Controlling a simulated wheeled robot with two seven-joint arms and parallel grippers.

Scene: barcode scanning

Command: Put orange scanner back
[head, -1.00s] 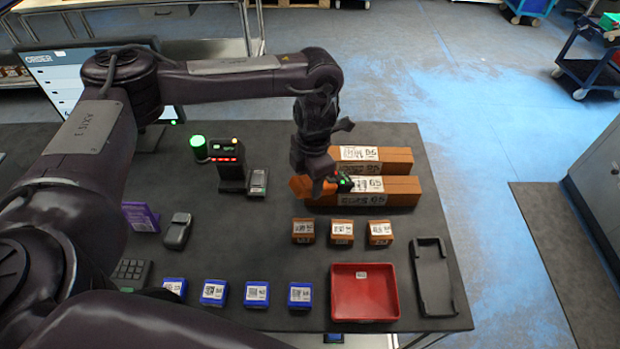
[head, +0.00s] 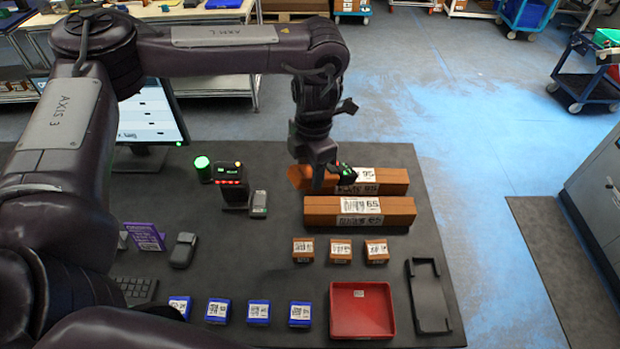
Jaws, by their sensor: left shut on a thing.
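My left gripper (head: 318,177) is shut on the orange scanner (head: 300,177). It holds the scanner over the left end of the far long brown box (head: 392,182). The scanner's orange body shows left of the fingers, and its dark head with green lights (head: 345,171) shows to the right. The fingers hide its middle. An empty black holder (head: 431,312) lies at the table's right front, right of the red tray (head: 361,322). My right gripper is not in view.
A second long brown box (head: 395,210) lies nearer. Small orange boxes (head: 340,251) and several blue boxes (head: 258,313) stand in rows. A black stand with red lights (head: 231,185) and a grey handheld device (head: 184,250) are to the left. The table (head: 270,285) has bare patches between them.

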